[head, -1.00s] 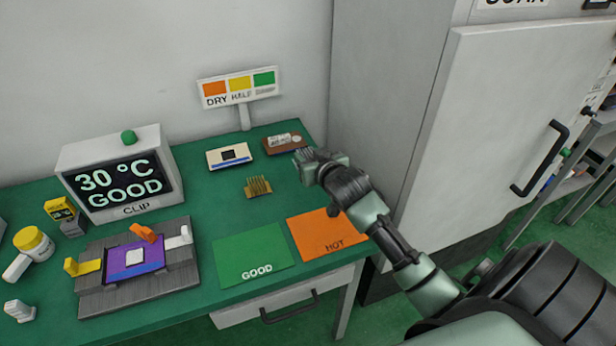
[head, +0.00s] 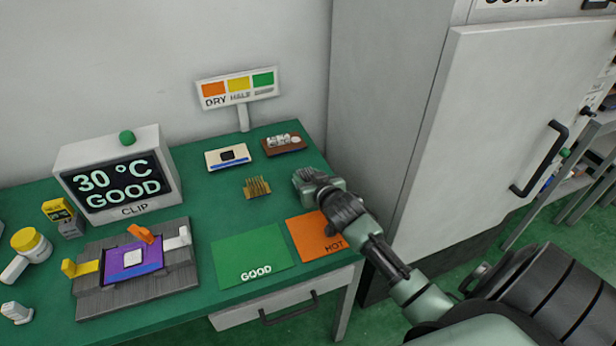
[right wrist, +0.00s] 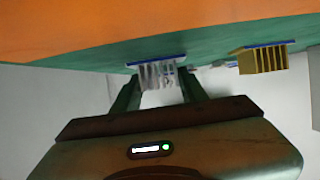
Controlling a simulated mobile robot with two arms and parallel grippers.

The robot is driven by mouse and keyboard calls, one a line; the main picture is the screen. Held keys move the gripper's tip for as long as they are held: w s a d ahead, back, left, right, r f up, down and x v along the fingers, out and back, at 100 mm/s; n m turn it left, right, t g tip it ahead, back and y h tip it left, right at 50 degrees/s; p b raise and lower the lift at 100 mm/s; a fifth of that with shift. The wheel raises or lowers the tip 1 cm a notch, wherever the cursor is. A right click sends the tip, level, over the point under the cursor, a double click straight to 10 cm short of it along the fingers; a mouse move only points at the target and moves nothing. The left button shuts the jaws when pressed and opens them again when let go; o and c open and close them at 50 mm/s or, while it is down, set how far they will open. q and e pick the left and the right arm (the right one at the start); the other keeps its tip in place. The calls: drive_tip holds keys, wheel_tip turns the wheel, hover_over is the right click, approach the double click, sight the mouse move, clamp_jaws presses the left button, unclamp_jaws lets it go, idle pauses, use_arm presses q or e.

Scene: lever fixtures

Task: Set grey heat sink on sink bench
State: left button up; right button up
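The grey heat sink (right wrist: 160,75), finned with a blue base edge, sits between the two fingers of my right gripper (right wrist: 160,90) in the right wrist view. In the head view, the right gripper (head: 305,182) is over the green bench (head: 200,209) just behind the orange HOT mat (head: 306,228). The fingers appear shut on the heat sink. I cannot tell whether its base touches the bench. A gold heat sink (head: 257,187) stands to the left, and also shows in the right wrist view (right wrist: 262,60). My left gripper is not in view.
A green GOOD mat (head: 245,250) lies left of the HOT mat. Behind are a white board (head: 227,157), a brown board (head: 284,146) and a DRY sign (head: 237,88). A clip fixture (head: 135,265) and a display (head: 120,178) stand left. A tall grey cabinet (head: 480,120) bounds the right.

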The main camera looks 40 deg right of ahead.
drive_tip(key=shift+o, duration=1.1)
drive_tip(key=shift+r, duration=0.25)
drive_tip(key=v, duration=1.2)
drive_tip(key=shift+f, duration=0.1)
